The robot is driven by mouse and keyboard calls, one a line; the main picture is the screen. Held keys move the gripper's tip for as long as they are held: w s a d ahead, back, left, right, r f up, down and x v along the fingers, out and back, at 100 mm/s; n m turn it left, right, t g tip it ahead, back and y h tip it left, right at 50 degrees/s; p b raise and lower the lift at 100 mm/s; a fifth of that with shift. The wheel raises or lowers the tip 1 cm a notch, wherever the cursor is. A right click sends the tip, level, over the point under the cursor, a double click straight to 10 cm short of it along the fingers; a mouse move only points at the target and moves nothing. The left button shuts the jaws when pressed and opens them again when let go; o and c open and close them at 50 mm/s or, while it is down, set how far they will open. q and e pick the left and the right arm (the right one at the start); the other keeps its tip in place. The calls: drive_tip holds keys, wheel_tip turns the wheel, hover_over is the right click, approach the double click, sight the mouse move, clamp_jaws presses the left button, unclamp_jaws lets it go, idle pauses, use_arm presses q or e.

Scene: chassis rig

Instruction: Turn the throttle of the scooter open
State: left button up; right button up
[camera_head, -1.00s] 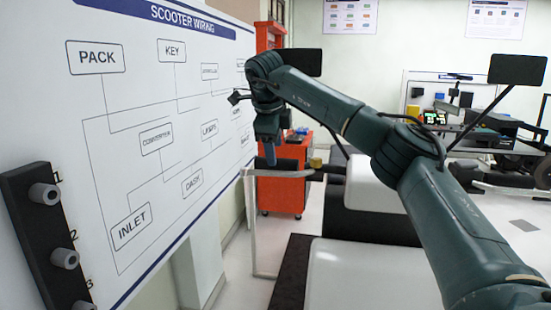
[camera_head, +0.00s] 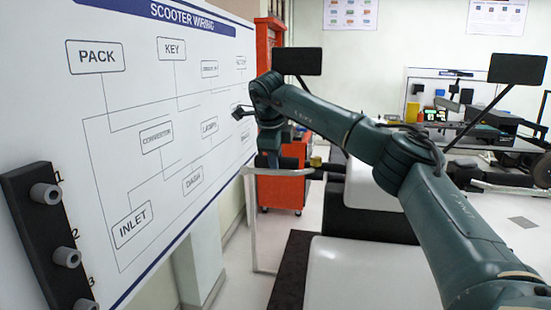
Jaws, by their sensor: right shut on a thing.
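The scooter shows ahead of me, with a pale seat (camera_head: 368,280) at the bottom and two dark mirrors on stalks, one at the left (camera_head: 297,61) and one at the right (camera_head: 517,68). A handlebar runs left at mid-height below the left mirror. My right gripper (camera_head: 267,161) points down at the left end of this bar and is shut on what appears to be the throttle grip (camera_head: 290,172). The jaws and wrist hide much of the grip, so its turn angle cannot be told. My left gripper is out of view.
A white scooter wiring board (camera_head: 110,170) stands close along the left, with a black strip of grey pegs (camera_head: 35,230) in front. An orange cabinet (camera_head: 290,190) stands behind the handlebar. A cluttered bench (camera_head: 490,140) stands at the right rear. Floor at the right is mostly clear.

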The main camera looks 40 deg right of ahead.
drive_tip(key=c, duration=0.4)
drive_tip(key=shift+o, duration=0.2)
drive_tip(key=shift+r, duration=0.1)
drive_tip(key=shift+w+g+y, duration=0.15)
drive_tip(key=shift+g+y, duration=0.45)
drive_tip(key=shift+y, duration=0.2)
drive_tip(key=shift+d, duration=0.1)
drive_tip(key=o, duration=1)
drive_tip(key=shift+c, duration=0.2)
drive_tip(key=v, duration=1.3)
